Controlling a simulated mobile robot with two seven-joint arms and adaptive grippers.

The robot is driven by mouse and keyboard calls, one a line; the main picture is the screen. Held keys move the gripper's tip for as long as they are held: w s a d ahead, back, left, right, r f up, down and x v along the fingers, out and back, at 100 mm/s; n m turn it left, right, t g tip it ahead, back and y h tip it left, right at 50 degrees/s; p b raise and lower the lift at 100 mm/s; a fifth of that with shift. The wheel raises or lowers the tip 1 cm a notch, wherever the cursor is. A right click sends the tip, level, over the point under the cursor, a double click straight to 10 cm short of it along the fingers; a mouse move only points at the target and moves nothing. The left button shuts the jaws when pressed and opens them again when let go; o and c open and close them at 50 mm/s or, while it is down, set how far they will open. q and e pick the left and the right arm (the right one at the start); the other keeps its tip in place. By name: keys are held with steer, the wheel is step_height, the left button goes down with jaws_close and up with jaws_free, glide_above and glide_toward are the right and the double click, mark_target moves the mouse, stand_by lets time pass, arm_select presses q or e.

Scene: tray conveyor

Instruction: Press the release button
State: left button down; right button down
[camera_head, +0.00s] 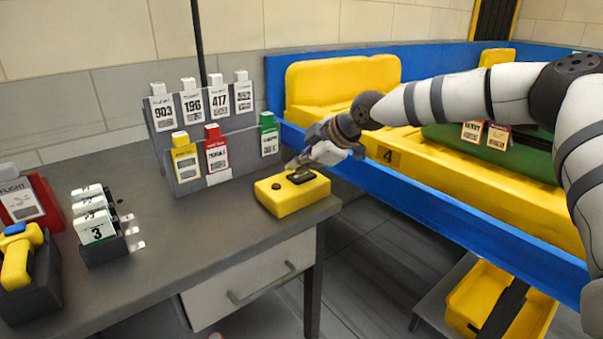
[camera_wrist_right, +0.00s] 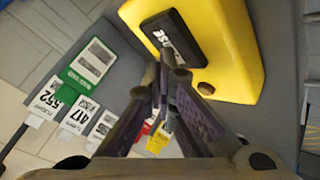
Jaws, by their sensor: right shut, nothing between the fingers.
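The yellow button box (camera_head: 291,201) sits at the right front corner of the grey desk. It has a small dark round knob (camera_head: 276,186) and a black label plate (camera_head: 301,176) on top. In the right wrist view the box (camera_wrist_right: 233,50) shows with its plate (camera_wrist_right: 172,38), partly lettered "SE", and the dark knob (camera_wrist_right: 200,88). My right gripper (camera_head: 291,165) is shut and empty, its tips just over the box near the plate. In the wrist view the closed tips (camera_wrist_right: 172,65) overlap the plate's edge. I cannot tell if they touch. My left gripper is out of view.
A rack (camera_head: 190,172) of numbered flight tags stands behind the box. A small tag holder (camera_head: 104,250) and a dark bin (camera_head: 35,295) are at the left. A blue-railed conveyor (camera_head: 440,205) with yellow trays runs along the right. The desk middle is clear.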

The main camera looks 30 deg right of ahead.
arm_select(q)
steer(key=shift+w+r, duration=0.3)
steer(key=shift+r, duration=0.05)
arm_select(e)
steer(key=shift+r, duration=0.9)
arm_select(q)
steer(key=shift+p, duration=0.3)
